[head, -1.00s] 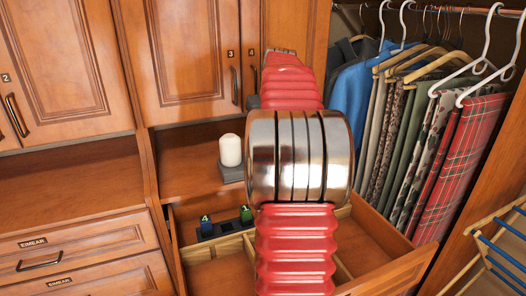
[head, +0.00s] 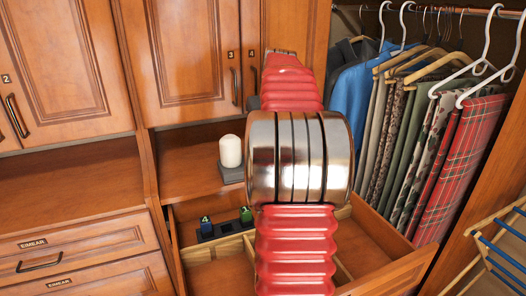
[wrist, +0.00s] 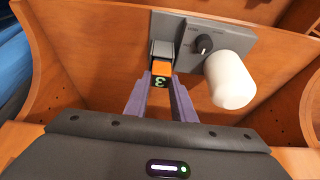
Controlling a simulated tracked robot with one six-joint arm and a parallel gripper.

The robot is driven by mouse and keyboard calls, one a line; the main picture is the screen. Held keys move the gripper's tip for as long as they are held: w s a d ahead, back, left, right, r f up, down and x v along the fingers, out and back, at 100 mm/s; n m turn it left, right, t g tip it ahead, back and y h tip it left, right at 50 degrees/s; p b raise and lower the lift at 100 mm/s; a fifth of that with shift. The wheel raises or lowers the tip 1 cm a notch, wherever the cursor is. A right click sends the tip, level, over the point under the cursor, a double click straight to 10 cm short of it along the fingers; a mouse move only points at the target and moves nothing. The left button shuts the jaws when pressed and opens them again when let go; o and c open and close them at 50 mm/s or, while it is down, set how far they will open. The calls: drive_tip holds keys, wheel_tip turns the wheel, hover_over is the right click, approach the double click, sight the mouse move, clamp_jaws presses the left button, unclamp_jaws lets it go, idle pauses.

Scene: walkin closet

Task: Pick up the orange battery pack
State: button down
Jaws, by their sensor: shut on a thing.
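In the wrist view, my gripper (wrist: 161,86) has its two purple fingers closed on the sides of the orange battery pack (wrist: 162,69). The pack has an orange top and a dark end with a green 3, seen upside down. Its far end meets a grey block (wrist: 161,48) on a dark grey panel; I cannot tell whether it is seated in it or just in front of it. In the head view my red arm hides both the gripper and the pack.
The open drawer (head: 395,270) holds a dark rack with a blue pack (head: 206,227) and a green pack (head: 246,215). Hanging clothes (head: 400,130) are on the right.

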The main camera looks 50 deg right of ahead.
drive_tip(key=shift+r, duration=3.6)
drive_tip(key=s+a, duration=1)
drive_tip(key=a, duration=0.4)
drive_tip(key=shift+s+a, duration=0.25)
drive_tip(key=shift+s, duration=0.15)
drive_tip(key=shift+f, duration=0.1)
